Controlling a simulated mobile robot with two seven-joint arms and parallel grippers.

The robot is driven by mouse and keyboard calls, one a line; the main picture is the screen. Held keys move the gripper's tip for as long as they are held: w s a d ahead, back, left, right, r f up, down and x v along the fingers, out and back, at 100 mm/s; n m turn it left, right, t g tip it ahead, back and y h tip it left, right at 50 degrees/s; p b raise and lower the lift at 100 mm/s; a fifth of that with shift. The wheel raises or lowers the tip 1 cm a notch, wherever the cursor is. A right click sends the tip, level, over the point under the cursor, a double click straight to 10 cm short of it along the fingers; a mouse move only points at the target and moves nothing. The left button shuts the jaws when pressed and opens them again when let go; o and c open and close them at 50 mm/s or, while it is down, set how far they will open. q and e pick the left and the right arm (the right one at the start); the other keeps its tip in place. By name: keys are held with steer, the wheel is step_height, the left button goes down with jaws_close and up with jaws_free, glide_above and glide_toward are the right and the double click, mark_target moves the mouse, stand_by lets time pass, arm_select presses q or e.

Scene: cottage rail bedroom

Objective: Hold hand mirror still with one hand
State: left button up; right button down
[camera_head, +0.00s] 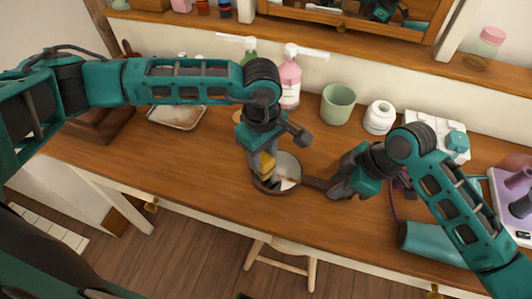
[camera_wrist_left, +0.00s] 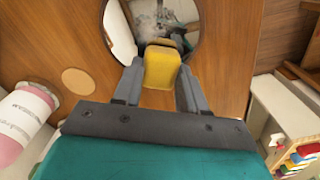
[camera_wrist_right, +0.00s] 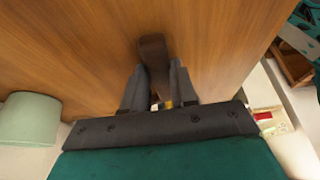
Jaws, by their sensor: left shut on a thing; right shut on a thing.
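The hand mirror (camera_head: 289,167) lies on the wooden vanity top, its round glass framed in dark wood and its handle pointing right. Its round glass also shows in the left wrist view (camera_wrist_left: 120,32). My left gripper (camera_head: 266,179) is shut on a yellow block-like thing (camera_wrist_left: 161,67) over the mirror's glass; whether that thing touches the glass I cannot tell. My right gripper (camera_head: 334,190) is shut on the dark handle (camera_wrist_right: 153,55) of the mirror.
A green cup (camera_head: 338,104), a white jar (camera_head: 379,117) and a pink pump bottle (camera_head: 289,82) stand behind the mirror. A tray (camera_head: 177,117) lies at back left. A teal cylinder (camera_head: 430,243) lies at front right. The desktop left of the mirror is clear.

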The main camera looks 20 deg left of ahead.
arm_select(q)
steer(key=shift+w+d, duration=0.1)
steer(key=shift+d, duration=3.55)
arm_select(e)
steer(key=shift+a, duration=0.15)
arm_select(q)
steer(key=shift+a, duration=0.1)
steer(key=shift+a+r, duration=0.15)
steer(key=shift+a, duration=3.4)
steer(key=shift+r, duration=2.85)
steer(key=shift+r, duration=0.15)
